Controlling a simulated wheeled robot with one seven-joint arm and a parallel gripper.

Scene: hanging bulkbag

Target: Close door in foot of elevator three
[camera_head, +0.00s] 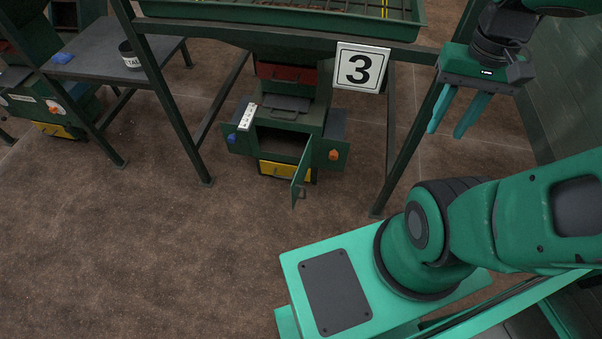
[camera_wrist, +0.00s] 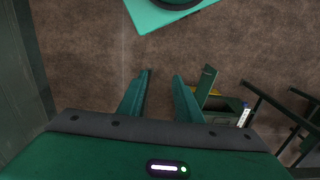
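The foot of elevator three (camera_head: 285,135) is a dark green machine under the frame with the "3" sign (camera_head: 360,68). Its door (camera_head: 301,172) stands open, swung outward on the right side of the dark opening (camera_head: 281,145). In the wrist view the open door (camera_wrist: 207,86) shows to the right of my fingers, with part of the foot (camera_wrist: 226,104) behind it. My gripper (camera_head: 444,118) is raised to the right of the foot, well apart from the door. Its two green fingers also show in the wrist view (camera_wrist: 160,90), spread apart with nothing between them.
Green frame legs (camera_head: 400,140) and (camera_head: 172,95) stand on both sides of the foot. A grey table (camera_head: 100,50) with a labelled pot (camera_head: 129,56) is at the left. A green wall (camera_head: 570,90) is at the right. The brown floor (camera_head: 130,230) in front is clear.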

